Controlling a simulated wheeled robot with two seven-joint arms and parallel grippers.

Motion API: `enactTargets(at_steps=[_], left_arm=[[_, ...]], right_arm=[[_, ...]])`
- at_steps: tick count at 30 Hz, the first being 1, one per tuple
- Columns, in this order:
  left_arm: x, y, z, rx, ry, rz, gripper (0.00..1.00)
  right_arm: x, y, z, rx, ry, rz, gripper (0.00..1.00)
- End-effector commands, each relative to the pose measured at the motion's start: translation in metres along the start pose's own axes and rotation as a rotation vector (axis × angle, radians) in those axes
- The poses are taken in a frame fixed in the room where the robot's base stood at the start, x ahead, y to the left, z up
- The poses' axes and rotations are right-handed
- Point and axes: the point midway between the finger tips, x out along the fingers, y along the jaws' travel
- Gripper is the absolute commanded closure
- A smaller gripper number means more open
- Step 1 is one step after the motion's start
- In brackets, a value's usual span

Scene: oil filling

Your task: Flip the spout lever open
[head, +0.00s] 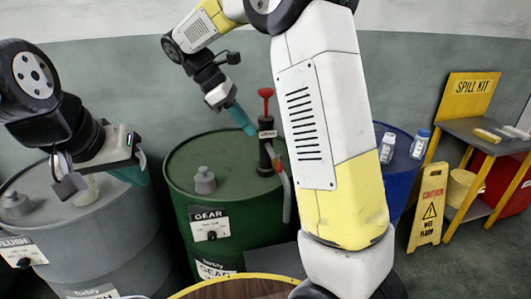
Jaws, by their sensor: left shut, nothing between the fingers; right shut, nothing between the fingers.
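A dark hand pump (265,158) with a red handle (266,95) on top stands on the green drum (205,225) labelled GEAR. A grey spout or hose (286,195) hangs from its right side. I cannot make out a separate spout lever; my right arm covers the area right of the pump. My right gripper (245,122), with teal fingers, is shut and empty just left of the pump, below the red handle's level. Whether it touches the pump I cannot tell. My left gripper (137,172) is shut and empty above the right side of the grey drum (100,245).
A grey cap (204,180) stands on the green drum's lid. A blue drum (402,150) with two white bottles is partly behind my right arm. A yellow caution sign (428,207) and a spill kit stand (468,120) are at right. A round wooden top (235,290) shows at bottom.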

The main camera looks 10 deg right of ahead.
Motion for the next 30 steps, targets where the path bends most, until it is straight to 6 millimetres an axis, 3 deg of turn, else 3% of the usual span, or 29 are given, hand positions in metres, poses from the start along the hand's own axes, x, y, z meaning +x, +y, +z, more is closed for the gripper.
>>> enactTargets(at_steps=[9, 15, 21, 30], left_arm=[[0.000, 0.000, 0.000, 0.000, 0.000, 0.000, 1.00], [0.000, 0.000, 0.000, 0.000, 0.000, 0.000, 1.00], [0.000, 0.000, 0.000, 0.000, 0.000, 0.000, 1.00], [0.000, 0.000, 0.000, 0.000, 0.000, 0.000, 1.00]], right_arm=[[0.069, -0.001, 0.001, 0.001, -0.001, -0.004, 1.00], [0.102, -0.001, 0.000, 0.002, 0.001, -0.002, 1.00], [0.117, 0.000, 0.000, 0.003, 0.002, -0.002, 1.00], [0.119, 0.000, 0.000, 0.003, 0.002, 0.000, 1.00]])
